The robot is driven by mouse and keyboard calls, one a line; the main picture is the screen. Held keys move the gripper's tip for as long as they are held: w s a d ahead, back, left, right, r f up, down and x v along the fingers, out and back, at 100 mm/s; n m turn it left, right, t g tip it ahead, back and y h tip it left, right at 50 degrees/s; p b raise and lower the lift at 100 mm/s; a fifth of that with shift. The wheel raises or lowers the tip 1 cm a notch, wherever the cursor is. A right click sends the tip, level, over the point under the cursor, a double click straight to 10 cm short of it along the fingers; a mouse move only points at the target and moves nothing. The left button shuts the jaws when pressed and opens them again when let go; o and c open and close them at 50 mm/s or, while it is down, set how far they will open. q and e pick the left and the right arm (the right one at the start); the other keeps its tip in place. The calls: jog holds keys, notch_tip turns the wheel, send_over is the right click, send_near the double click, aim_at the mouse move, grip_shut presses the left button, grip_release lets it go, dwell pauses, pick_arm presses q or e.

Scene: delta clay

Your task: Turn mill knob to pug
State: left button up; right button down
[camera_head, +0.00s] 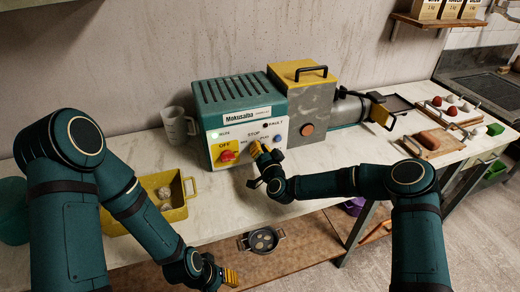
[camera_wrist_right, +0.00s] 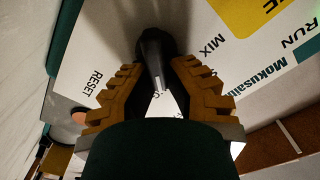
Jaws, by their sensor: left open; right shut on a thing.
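The mill (camera_head: 240,110) is a green and grey machine with a white control panel. The panel has a yellow OFF plate with a red switch (camera_head: 227,156), a lit green RUN lamp and a FAULT lamp. The black mill knob (camera_wrist_right: 154,48) is between the fingers of my right gripper (camera_wrist_right: 158,85), which is shut on it. A white line on the knob points toward the palm; MIX and RESET lettering shows on either side. The PUG label is hidden in the wrist view. In the head view my right gripper (camera_head: 262,158) covers the knob. My left gripper (camera_head: 228,277) is open and empty, low in front of the table.
A yellow bin (camera_head: 178,211) with pale lumps is on the table left of the mill, with a clear jug (camera_head: 174,125) behind it. A wooden board (camera_head: 434,142) and a tray of balls are to the right. A pan (camera_head: 262,240) sits on the lower shelf.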

jog(key=c, duration=1)
grip_release()
jog(key=shift+w, duration=0.1)
jog(key=v, duration=1.2)
